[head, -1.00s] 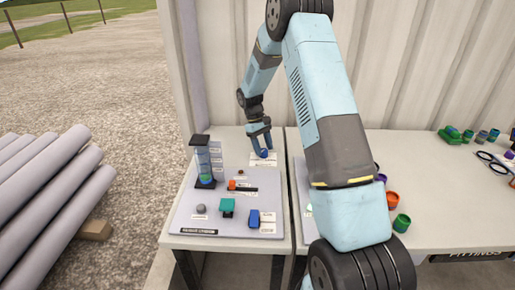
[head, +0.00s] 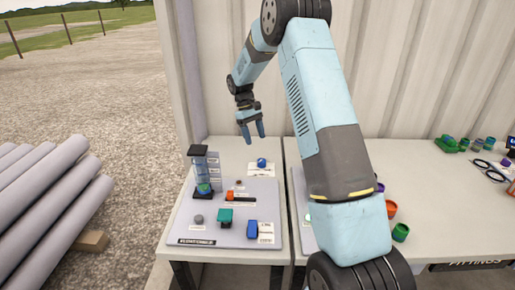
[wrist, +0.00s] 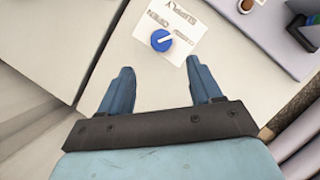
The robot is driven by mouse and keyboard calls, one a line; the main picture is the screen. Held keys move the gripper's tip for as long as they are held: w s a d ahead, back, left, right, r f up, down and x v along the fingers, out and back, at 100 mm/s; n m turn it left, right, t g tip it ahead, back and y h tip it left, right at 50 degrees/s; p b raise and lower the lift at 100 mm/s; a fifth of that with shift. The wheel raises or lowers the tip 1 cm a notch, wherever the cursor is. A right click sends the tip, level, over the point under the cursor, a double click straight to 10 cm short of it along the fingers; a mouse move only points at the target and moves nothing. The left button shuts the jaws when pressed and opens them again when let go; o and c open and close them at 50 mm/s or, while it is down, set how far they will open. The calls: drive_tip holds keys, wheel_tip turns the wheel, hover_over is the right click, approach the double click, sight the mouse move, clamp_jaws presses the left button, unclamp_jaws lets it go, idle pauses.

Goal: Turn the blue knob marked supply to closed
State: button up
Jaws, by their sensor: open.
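The blue knob (head: 262,162) sits on a white label plate (head: 257,171) at the back of the left table. In the wrist view the knob (wrist: 161,40) is just beyond my fingertips, near the middle, with a pale pointer line across its top. The plate (wrist: 180,19) carries a supply marking and smaller words, upside down here; I cannot tell for sure which word the pointer meets. My gripper (head: 254,139) is open and empty, raised above the knob and apart from it. Both fingers also show in the wrist view (wrist: 159,66), pointing towards the knob.
A corrugated wall (head: 400,70) stands behind. Grey pipes (head: 50,210) lie left.

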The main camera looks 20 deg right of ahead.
drive_tip(key=shift+v, duration=2.15)
drive_tip(key=s+r+m+t+y, duration=0.15)
drive_tip(key=s+r+t, duration=0.35)
drive_tip(key=s+r, duration=1.5)
drive_tip(key=s+m+t, duration=0.3)
drive_tip(key=s+t, duration=0.1)
drive_tip(key=s, duration=1.8)
drive_tip(key=shift+s+d+r+m+t, duration=0.3)
drive_tip(key=shift+s+r+m, duration=0.05)
drive_tip(key=shift+s, duration=0.05)
